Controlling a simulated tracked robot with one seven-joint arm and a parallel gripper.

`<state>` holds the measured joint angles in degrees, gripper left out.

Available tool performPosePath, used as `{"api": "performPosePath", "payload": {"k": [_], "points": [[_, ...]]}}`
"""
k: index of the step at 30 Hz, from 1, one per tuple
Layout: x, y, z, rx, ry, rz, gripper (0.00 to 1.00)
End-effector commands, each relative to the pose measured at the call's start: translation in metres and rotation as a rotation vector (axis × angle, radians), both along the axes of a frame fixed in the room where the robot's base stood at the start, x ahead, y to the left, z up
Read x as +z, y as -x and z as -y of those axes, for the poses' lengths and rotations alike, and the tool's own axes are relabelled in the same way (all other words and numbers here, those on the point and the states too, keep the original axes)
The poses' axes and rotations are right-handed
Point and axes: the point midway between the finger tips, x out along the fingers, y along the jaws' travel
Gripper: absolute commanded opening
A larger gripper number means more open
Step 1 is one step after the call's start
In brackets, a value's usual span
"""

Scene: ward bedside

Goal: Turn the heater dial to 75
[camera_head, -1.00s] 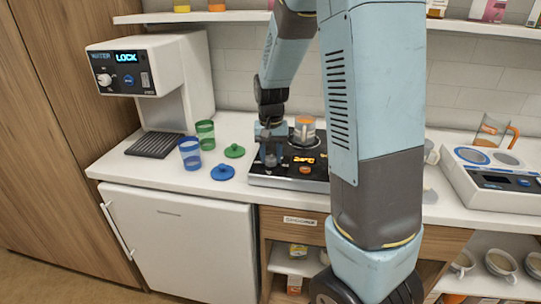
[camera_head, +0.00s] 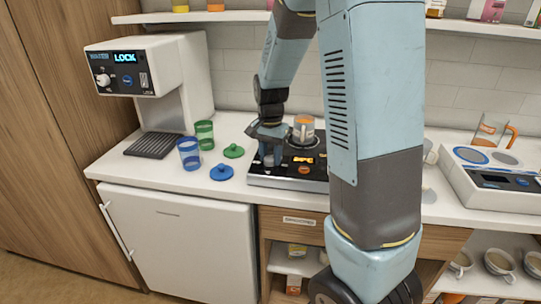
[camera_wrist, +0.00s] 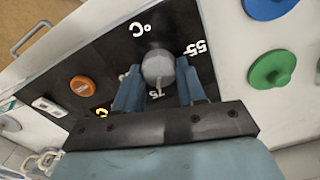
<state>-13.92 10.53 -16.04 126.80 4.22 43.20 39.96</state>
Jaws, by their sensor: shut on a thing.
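The heater (camera_head: 257,181) is a flat black unit on the counter with an orange-lit display (camera_head: 303,161), partly hidden and too small to read surely. Its grey round dial (camera_wrist: 158,66) shows in the wrist view, with white marks around it: "°C" above, "55" at the right and "75" below. My gripper (camera_wrist: 160,86) has its two blue fingers shut on the dial, one on each side. In the head view my gripper (camera_head: 270,155) is low over the heater's left part and hides the dial. I cannot tell where the dial points.
A beaker with an orange band (camera_head: 303,130) stands on the heater's back plate. Blue (camera_head: 189,153) and green (camera_head: 204,134) cups and two lids stand left. A water dispenser (camera_head: 150,75) is far left, another device (camera_head: 490,180) right.

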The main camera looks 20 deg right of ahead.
Motion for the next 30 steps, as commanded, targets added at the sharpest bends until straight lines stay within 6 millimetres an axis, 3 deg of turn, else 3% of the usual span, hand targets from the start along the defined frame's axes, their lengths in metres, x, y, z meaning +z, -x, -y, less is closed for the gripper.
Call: {"api": "performPosePath", "payload": {"k": [8, 9, 16, 25, 30], "points": [[0.002, -0.003, 0.0, 0.001, 0.0, 0.008, 0.09], [0.002, -0.003, 0.0, 0.001, 0.0, 0.008, 0.43], [0.001, -0.001, 0.0, 0.001, 0.0, 0.004, 0.65], [0.003, -0.001, 0.0, 0.001, 0.0, 0.003, 0.65], [0.02, -0.001, 0.0, 0.003, -0.001, 0.005, 0.65]]}}
